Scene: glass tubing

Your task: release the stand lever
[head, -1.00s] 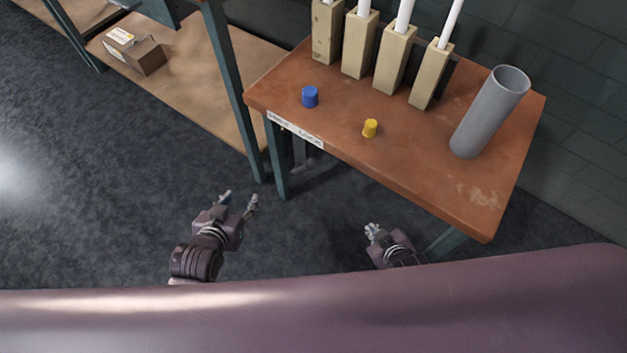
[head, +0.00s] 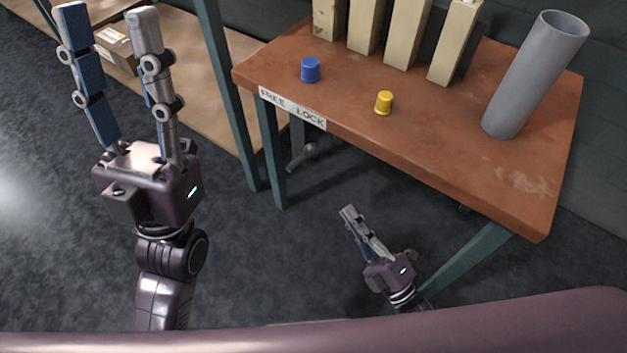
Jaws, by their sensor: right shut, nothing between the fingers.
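A white label reading FREE LOCK (head: 293,109) is on the front edge of the brown stand table (head: 440,150). Below it, under the tabletop, a dark grey lever-like part (head: 304,157) shows beside the front leg. I cannot tell from this view which way it is set. My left gripper (head: 107,22) is raised close to the camera at the left, its two fingers apart and empty, away from the table. My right gripper (head: 350,214) is shut and empty, low in front of the table, to the right of and apart from the lever-like part.
On the table stand a blue cap (head: 311,70), a yellow cap (head: 384,102), several wooden blocks (head: 407,35) and a leaning grey tube (head: 535,75). A teal leg (head: 465,267) is beside my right arm. A shelf with a cardboard box (head: 118,50) is at the left.

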